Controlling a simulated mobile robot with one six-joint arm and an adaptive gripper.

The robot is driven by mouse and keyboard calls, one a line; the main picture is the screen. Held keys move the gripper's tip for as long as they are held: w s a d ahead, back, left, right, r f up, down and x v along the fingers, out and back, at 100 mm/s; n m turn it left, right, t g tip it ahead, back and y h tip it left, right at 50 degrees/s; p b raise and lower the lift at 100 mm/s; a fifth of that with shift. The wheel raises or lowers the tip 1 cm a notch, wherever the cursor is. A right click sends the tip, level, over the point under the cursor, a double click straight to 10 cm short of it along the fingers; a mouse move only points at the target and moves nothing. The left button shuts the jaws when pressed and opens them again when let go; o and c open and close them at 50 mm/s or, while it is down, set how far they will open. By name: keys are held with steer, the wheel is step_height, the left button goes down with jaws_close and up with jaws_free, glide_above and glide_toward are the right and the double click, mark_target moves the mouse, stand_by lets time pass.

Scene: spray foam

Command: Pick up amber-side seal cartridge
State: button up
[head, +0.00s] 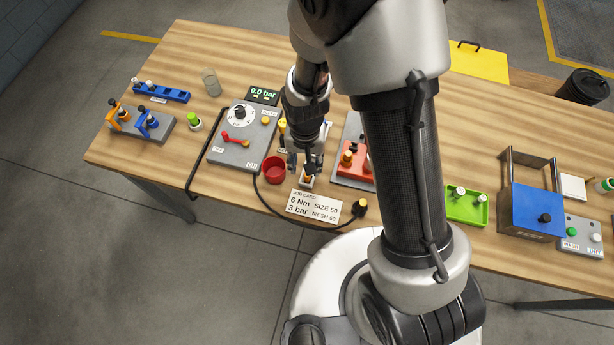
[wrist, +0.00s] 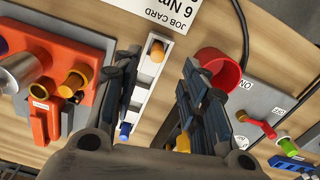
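A narrow white holder (wrist: 146,92) lies between the fingers of my gripper in the wrist view. An amber-topped cartridge (wrist: 157,50) stands at its upper end and a blue-topped one (wrist: 125,130) at its lower end. In the head view the amber top (head: 309,178) shows just below my gripper (head: 306,168), on the table's near side. My gripper (wrist: 160,62) is open, with one finger on each side of the holder. Nothing is seen held. Whether a finger touches the amber cartridge cannot be told. My arm hides part of the table in the head view.
A red cup (head: 274,170) stands close left of my gripper, beside a grey panel (head: 240,140) with a red lever. A red fixture (head: 357,165) stands close right. The job card (head: 314,205) and a black cable plug (head: 360,208) lie in front. A green tray (head: 467,213) stands farther right.

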steer(key=f+b, duration=0.1)
steer(key=f, duration=0.5)
steer(key=shift+d+f, duration=0.2)
jaws_close()
stand_by(0.4)
